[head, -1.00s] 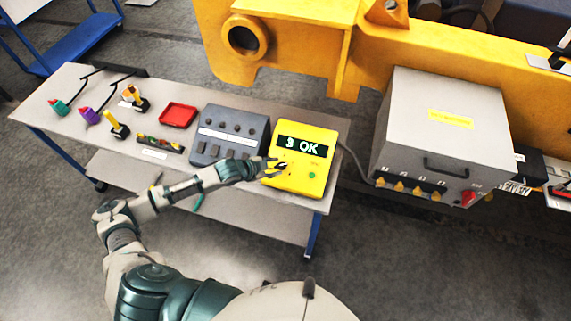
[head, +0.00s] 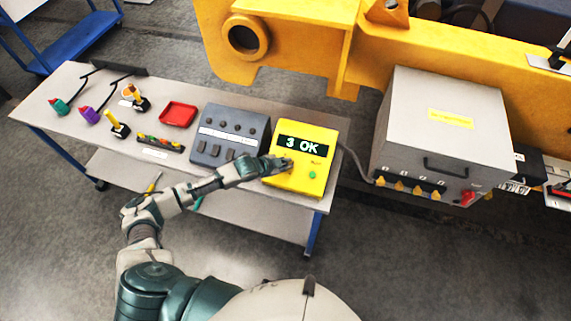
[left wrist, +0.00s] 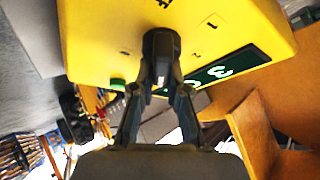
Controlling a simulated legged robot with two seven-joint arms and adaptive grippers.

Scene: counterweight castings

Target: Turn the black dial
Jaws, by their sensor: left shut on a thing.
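The yellow box (head: 303,180) stands at the right end of the bench, with a dark display (head: 305,146) reading "3 OK" and a green button (head: 312,175) on its face. In the left wrist view, the black dial (left wrist: 160,40) sticks out of the yellow face. My left gripper (left wrist: 160,68) is shut on the dial, one finger on each side. In the head view, my left gripper (head: 279,166) reaches the lower left of the box face and hides the dial. My right gripper is not in view.
A grey control box (head: 230,135) stands just left of the yellow box, under my forearm. A red tray (head: 178,115) and several coloured-handled tools are farther left on the bench (head: 70,85). A large grey cabinet (head: 440,130) and a yellow casting (head: 290,45) stand beyond.

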